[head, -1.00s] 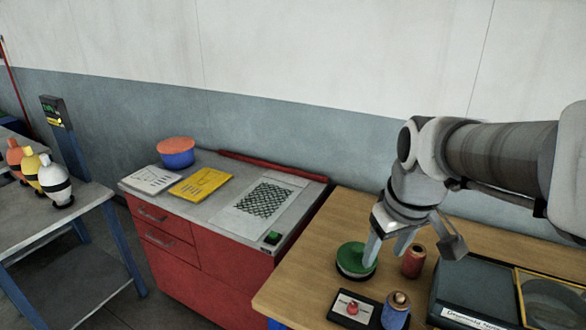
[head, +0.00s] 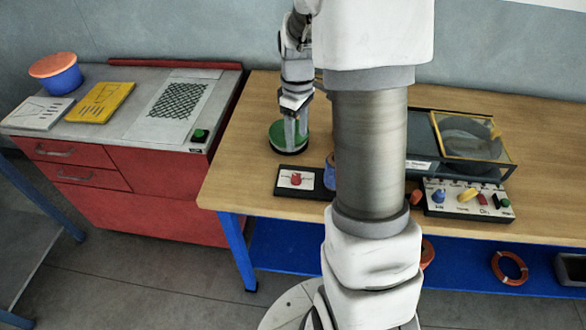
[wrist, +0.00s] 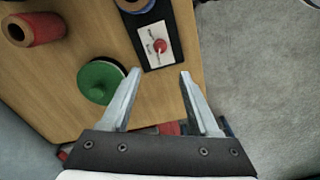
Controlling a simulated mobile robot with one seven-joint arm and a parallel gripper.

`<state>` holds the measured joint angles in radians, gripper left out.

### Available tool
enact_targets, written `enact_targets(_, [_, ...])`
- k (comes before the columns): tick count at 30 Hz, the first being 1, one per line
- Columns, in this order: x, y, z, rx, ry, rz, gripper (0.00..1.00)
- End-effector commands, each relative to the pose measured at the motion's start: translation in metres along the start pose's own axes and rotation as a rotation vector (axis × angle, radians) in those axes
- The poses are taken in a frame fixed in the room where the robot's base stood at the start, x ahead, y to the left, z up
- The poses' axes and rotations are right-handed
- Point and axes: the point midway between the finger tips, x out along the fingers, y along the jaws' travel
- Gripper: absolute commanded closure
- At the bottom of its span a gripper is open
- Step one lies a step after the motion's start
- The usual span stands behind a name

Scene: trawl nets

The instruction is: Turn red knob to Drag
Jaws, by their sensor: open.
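The red knob (head: 296,180) sits on a white label on a small black plate (head: 281,191) near the front edge of the wooden table. In the wrist view the red knob (wrist: 160,46) lies just beyond my fingertips, roughly centred between them. The label's writing is too small to read. My gripper (head: 296,145) is open and empty, pointing down behind the plate, by the green-topped round disc. In the wrist view my gripper (wrist: 160,76) has its two fingers spread, apart from the knob.
The green-topped disc (head: 289,134) stands close to my fingers; a red spool (wrist: 36,28) is at left in the wrist view. A knob panel (head: 470,208) and glass-topped case (head: 475,135) stand farther right.

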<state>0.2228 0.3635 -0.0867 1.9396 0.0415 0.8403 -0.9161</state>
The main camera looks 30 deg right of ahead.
Motion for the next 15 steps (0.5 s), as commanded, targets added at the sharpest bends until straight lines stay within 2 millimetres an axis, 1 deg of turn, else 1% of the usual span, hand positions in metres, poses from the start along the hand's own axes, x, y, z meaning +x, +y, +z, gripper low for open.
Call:
enact_targets(1, [0.013,-0.001,0.001,0.0,-0.004,-0.005,0.38])
enact_targets(3, [0.028,-0.001,0.001,0.0,-0.004,-0.004,0.38])
enact_targets(12, [0.094,-0.001,0.001,0.0,-0.004,-0.004,0.38])
enact_targets(15, [0.112,-0.001,0.001,0.0,-0.004,-0.004,0.38])
